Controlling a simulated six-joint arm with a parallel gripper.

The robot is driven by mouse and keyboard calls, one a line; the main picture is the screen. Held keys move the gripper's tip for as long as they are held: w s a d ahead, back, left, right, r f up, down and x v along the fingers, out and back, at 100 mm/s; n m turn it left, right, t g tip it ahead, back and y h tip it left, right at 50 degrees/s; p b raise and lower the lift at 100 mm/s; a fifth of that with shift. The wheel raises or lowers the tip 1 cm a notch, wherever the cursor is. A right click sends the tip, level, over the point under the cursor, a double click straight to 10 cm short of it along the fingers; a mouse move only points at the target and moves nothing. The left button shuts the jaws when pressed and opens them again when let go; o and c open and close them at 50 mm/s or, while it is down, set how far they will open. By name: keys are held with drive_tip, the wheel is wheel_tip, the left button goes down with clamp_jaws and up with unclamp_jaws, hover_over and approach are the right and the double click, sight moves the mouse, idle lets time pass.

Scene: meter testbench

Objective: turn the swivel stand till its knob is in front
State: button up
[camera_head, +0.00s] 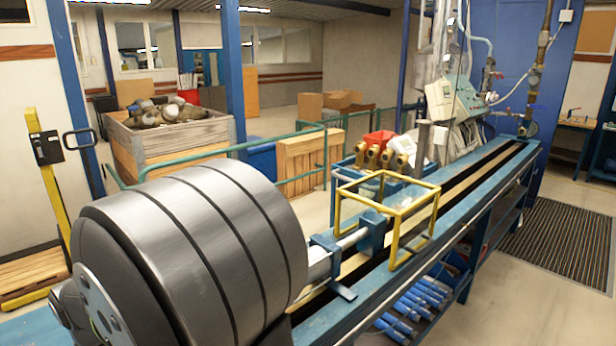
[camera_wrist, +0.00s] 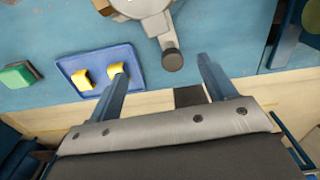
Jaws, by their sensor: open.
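The swivel stand (camera_wrist: 145,8) shows at the top of the wrist view as a pale grey round part, cut off by the frame edge. A short grey arm runs from it toward my gripper and ends in a dark round knob (camera_wrist: 172,60). My gripper (camera_wrist: 162,66) is open, with its two blue fingers pointing up the picture. The knob appears between the fingertips, nearer the right one; contact and height difference cannot be told. In the head view, my large grey arm fills the left foreground, and neither the stand nor my fingers can be made out.
In the wrist view, a blue tray (camera_wrist: 73,62) with yellow pieces (camera_wrist: 82,79) lies by the left finger. A green block (camera_wrist: 17,75) is farther left. In the head view, a yellow frame (camera_head: 388,181) stands on the long blue bench (camera_head: 462,190).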

drive_tip(key=shift+r, duration=2.1)
wheel_tip(320, 180, down, 6)
drive_tip(key=shift+r, duration=0.2)
drive_tip(key=shift+w+d, duration=0.25)
